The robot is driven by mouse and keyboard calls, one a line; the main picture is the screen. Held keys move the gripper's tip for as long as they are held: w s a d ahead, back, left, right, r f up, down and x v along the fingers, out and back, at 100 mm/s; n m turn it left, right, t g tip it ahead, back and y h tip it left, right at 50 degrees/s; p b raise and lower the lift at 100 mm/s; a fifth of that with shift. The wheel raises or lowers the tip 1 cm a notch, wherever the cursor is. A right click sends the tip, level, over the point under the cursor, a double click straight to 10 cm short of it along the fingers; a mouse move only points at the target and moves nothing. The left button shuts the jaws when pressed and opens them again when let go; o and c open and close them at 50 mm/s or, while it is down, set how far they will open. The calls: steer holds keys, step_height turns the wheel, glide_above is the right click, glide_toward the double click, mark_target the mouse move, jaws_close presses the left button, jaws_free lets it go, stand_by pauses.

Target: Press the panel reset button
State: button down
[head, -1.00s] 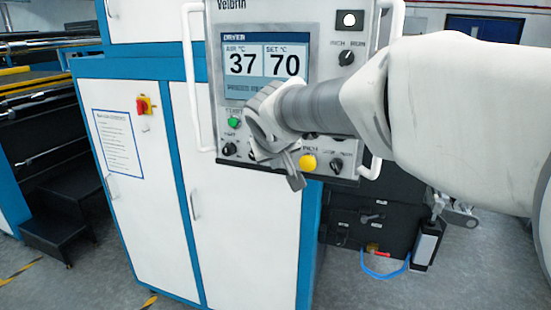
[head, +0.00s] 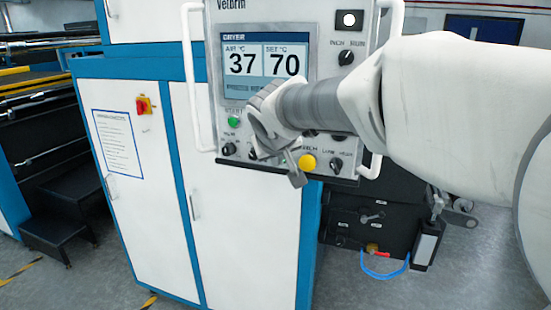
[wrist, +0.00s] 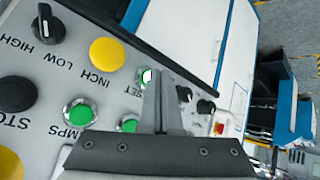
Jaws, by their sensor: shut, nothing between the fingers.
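The grey control panel (head: 215,60) hangs on the blue-and-white cabinet, with a screen reading 37 and 70. In the wrist view its labels are upside down. A small green-and-white button (wrist: 146,77) sits beside letters ending in "SET", which fit the reset button. My gripper (wrist: 162,80) is shut and empty, with its fingertips in front of the panel right beside this button, partly covering its surroundings. I cannot tell whether they touch it. In the head view my arm and wrist hide the panel's lower middle, including this button.
A yellow button (wrist: 107,54) marked INCH, a green lamps button (wrist: 80,113), another green button (wrist: 129,123) and black knobs (wrist: 48,24) lie close around the fingers. White handle bars (head: 190,80) flank the panel. A red-and-yellow switch (head: 143,105) is on the cabinet.

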steer(key=shift+w+d, duration=0.15)
steer(key=shift+w, duration=0.25)
stand_by(0.5)
steer(key=shift+s, duration=0.1)
steer(key=shift+s+a+b, duration=0.3)
steer(key=shift+s+b, duration=0.3)
steer(key=shift+s, duration=0.1)
steer(key=s+b, duration=0.1)
steer(key=s+a+b, duration=0.1)
steer(key=s, duration=0.1)
steer(key=s+b, duration=0.1)
steer(key=shift+s+a, duration=0.35)
stand_by(0.6)
